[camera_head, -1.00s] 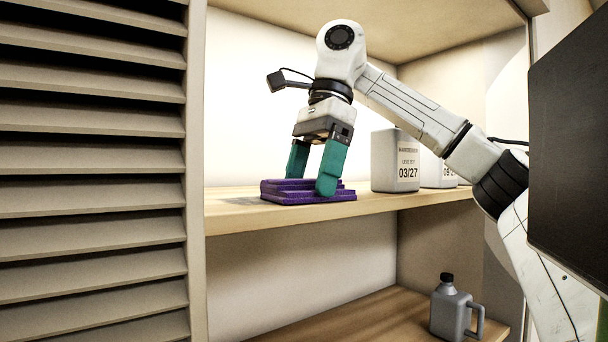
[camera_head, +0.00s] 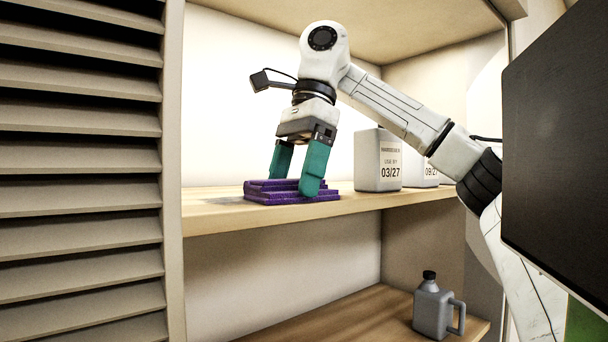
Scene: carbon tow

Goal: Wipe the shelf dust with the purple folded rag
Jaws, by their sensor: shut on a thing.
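The purple folded rag (camera_head: 268,197) lies flat on the upper wooden shelf (camera_head: 370,203), near its front edge. My gripper (camera_head: 295,184) points down from above with its teal fingers on either side of the rag's raised fold, shut on it. A faint greyish patch of dust (camera_head: 217,200) shows on the shelf just left of the rag. Whatever lies under the rag is hidden.
A white container marked 03/27 (camera_head: 377,163) stands right of the rag, with another white container (camera_head: 424,172) behind my arm. A grey jug (camera_head: 434,308) stands on the lower shelf (camera_head: 330,318). A louvred panel (camera_head: 80,180) borders the left side.

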